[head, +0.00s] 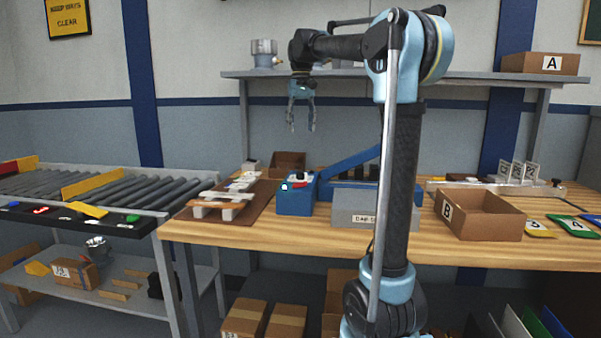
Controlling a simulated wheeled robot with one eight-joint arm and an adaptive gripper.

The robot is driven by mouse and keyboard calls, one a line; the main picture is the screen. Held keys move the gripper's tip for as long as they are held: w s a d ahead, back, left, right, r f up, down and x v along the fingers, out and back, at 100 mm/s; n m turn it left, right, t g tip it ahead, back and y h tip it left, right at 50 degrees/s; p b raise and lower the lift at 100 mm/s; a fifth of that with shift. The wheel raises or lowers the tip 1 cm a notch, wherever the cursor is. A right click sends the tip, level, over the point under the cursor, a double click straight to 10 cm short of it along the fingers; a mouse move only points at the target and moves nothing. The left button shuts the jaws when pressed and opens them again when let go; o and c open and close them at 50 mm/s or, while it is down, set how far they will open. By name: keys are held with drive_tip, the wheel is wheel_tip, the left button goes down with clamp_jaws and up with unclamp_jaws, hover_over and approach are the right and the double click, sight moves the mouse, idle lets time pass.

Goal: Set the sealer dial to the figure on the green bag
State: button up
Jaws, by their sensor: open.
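The blue sealer (295,203) stands on the wooden bench at the middle, with a long blue bar (350,158) slanting up to the right. On its left block is a small dial (301,183) with red and white parts; its setting is too small to read. The green bag (572,227) lies flat at the bench's right end. Its white figure looks like a 4, but it is small and slanted. My gripper (302,129) hangs open and empty, pointing down, above and apart from the sealer's left block.
A grey labelled box (362,216) stands in front of the sealer, partly behind my arm. An open carton marked B (478,216) and a yellow bag (538,229) are to the right. A brown mat (222,217) with parts lies left. A shelf (470,80) runs above.

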sight(301, 175)
wheel_tip(301, 175, down, 17)
drive_tip(key=shift+r, duration=0.1)
idle(0.5)
drive_tip(key=shift+c, duration=0.5)
drive_tip(key=c, duration=1)
